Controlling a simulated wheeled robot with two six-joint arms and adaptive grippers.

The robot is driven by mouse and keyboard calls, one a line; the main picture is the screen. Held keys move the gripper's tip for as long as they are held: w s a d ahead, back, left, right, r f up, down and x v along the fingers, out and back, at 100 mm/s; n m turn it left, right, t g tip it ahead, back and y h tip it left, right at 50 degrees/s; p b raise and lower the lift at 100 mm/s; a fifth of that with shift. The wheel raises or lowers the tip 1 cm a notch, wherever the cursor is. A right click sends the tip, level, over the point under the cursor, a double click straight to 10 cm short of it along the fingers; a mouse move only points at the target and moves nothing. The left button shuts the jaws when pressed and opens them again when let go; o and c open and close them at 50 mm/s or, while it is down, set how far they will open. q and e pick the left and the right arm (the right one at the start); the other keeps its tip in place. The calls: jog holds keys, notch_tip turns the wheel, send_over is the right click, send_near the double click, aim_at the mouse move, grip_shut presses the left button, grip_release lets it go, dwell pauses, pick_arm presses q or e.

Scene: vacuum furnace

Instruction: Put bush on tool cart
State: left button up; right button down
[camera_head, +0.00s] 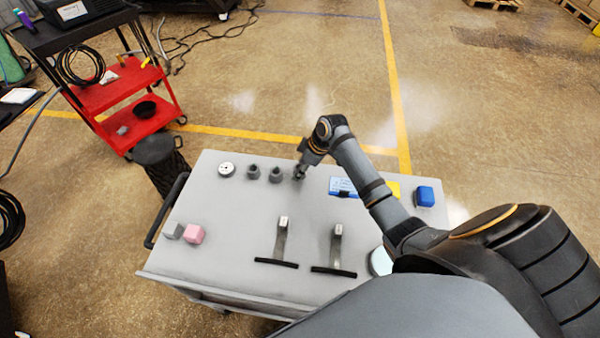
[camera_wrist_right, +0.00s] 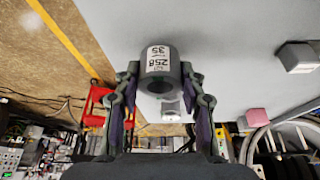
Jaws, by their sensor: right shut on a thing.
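The grey tool cart (camera_head: 240,220) fills the middle of the head view. My right gripper (camera_head: 299,174) is over its far part. In the right wrist view the gripper (camera_wrist_right: 160,80) is shut on a grey hollow cylindrical bush (camera_wrist_right: 158,64) with a white label reading "258" and "35". The fingers grip it from both sides. I cannot tell if the held bush touches the cart top. Two similar dark bushes (camera_head: 264,174) stand in a row just left of the gripper. My left gripper is not in view.
A white round piece (camera_head: 226,169), grey block (camera_head: 173,231), pink block (camera_head: 194,234), two black-bar tools (camera_head: 281,240), blue-white box (camera_head: 342,187) and blue block (camera_head: 425,196) lie on the cart. A red shelf cart (camera_head: 125,95) stands left. The cart's middle-left is clear.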

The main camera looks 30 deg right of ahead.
notch_tip(320, 180, down, 2)
jog(key=shift+f+p, duration=0.15)
jog(key=shift+p, duration=0.2)
jog(key=shift+f, duration=0.15)
jog(key=shift+a, duration=0.1)
jog(key=c, duration=0.8)
grip_release()
jog(key=shift+s+f, duration=0.1)
pick_arm(q)
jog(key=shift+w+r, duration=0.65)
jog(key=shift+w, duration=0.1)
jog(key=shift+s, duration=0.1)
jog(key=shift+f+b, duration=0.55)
jog(key=shift+b, duration=0.1)
pick_arm(e)
jog(key=v, duration=1.2)
